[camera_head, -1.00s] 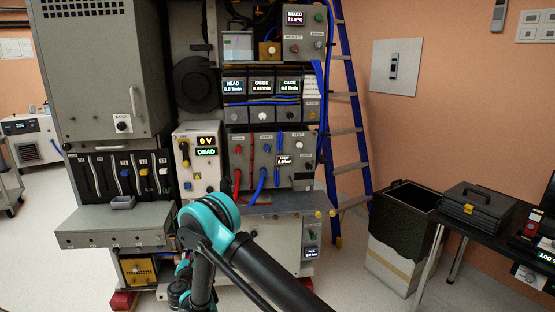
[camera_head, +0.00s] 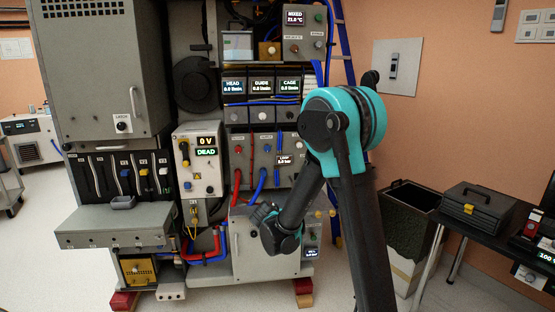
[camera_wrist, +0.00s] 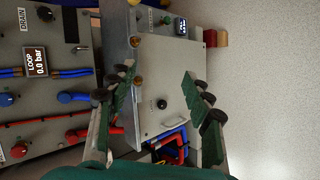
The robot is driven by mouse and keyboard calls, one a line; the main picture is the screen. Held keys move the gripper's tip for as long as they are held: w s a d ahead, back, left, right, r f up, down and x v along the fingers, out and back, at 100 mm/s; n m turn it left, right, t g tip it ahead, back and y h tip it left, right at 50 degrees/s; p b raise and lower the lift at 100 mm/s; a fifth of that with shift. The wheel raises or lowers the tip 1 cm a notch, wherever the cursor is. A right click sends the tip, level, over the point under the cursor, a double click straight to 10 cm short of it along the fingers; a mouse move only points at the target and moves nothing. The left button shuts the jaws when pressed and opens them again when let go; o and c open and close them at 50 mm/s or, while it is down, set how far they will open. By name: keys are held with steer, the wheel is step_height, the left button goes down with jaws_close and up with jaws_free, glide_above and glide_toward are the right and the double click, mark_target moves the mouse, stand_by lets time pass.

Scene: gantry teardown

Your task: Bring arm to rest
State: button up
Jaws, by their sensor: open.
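My arm with teal joints rises at the centre right of the head view, in front of the gantry cabinet. Its wrist end folds down and left before the lower grey panel (camera_head: 247,240); the fingers are not clear in that view. In the wrist view my gripper (camera_wrist: 158,92) has its two green-padded fingers spread wide with nothing between them. Beyond them is the same grey panel (camera_wrist: 180,78), turned sideways, with a round black knob (camera_wrist: 161,104). The fingers look apart from the panel.
The gantry holds a "DEAD" display (camera_head: 206,152) and red and blue hoses (camera_head: 205,254). A grey shelf (camera_head: 115,222) juts out at left. At right are a dark bin (camera_head: 411,212) and a table with a black toolbox (camera_head: 478,205). A blue ladder (camera_head: 345,60) stands behind my arm.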

steer(key=s+d+r+m+g+y, duration=0.1)
steer(key=s+d+m+g, duration=0.2)
steer(key=s+d+m, duration=0.75)
steer(key=s+d+f+m+g+y, duration=0.1)
steer(key=s+d+m, duration=0.1)
steer(key=s, duration=0.8)
steer(key=s+d+f+m+g+y, duration=0.1)
steer(key=s+d+m, duration=0.1)
steer(key=s, duration=0.9)
steer(key=shift+d+f+y, duration=0.35)
steer(key=shift+d+y, duration=0.05)
steer(key=shift+d, duration=0.2)
